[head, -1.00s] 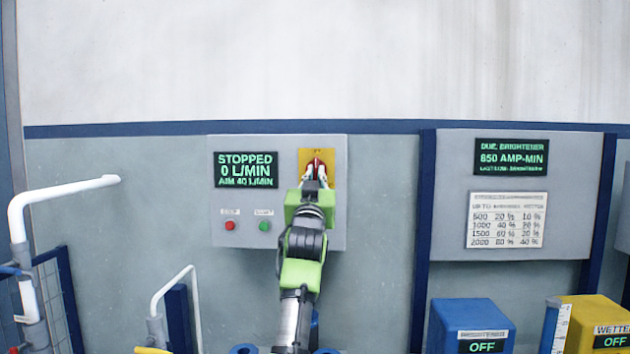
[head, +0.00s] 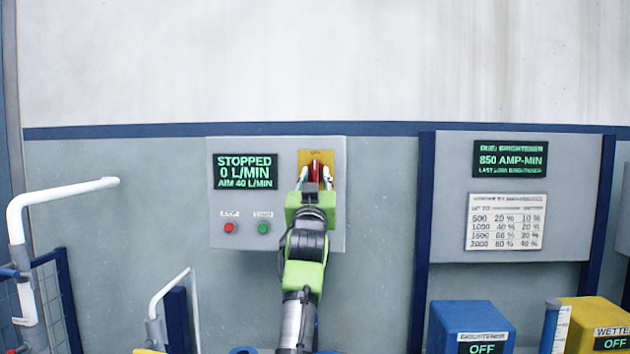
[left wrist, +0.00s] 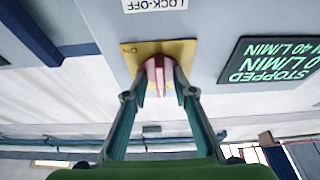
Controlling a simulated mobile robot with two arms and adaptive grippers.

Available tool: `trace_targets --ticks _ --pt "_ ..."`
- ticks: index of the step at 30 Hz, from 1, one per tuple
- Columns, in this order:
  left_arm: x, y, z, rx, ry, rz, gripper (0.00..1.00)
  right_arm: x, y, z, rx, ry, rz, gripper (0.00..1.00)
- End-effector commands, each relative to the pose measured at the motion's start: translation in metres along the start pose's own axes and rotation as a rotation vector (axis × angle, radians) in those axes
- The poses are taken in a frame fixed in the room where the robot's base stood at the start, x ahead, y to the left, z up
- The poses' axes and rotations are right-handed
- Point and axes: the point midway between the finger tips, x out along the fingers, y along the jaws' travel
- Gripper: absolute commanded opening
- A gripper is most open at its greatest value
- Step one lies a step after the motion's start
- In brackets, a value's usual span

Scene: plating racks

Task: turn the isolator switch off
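The isolator switch is a red handle (head: 316,166) on a yellow plate (head: 317,155), at the upper right of a grey control panel. It also shows in the left wrist view as a red handle (left wrist: 158,72) on a yellow plate (left wrist: 184,50) marked ON at one side. The handle looks upright in the head view. My left gripper (head: 315,177) is at the switch, its fingers spread on either side of the handle. In the left wrist view the gripper (left wrist: 160,92) straddles the handle; I cannot tell whether a finger touches it. The right gripper is not in view.
The panel display (head: 245,171) reads STOPPED, 0 L/MIN. Below are a red button (head: 229,228) and a green button (head: 263,228). A LOCK-OFF label (left wrist: 155,4) is by the plate. White pipes (head: 65,198) stand at left, blue (head: 470,318) and yellow boxes (head: 590,312) at lower right.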

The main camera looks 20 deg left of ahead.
Motion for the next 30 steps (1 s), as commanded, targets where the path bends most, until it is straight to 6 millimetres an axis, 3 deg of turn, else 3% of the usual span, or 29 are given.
trace_targets --ticks 8,24,30 --pt "-0.019 0.0 0.001 0.001 0.001 -0.001 0.25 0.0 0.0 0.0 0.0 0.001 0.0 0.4" --pt "-0.101 0.001 0.001 -0.002 -0.001 0.001 0.25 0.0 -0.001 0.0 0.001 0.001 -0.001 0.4" --pt "-0.117 0.001 0.001 -0.001 -0.002 0.001 0.25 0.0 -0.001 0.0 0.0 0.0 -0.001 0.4"
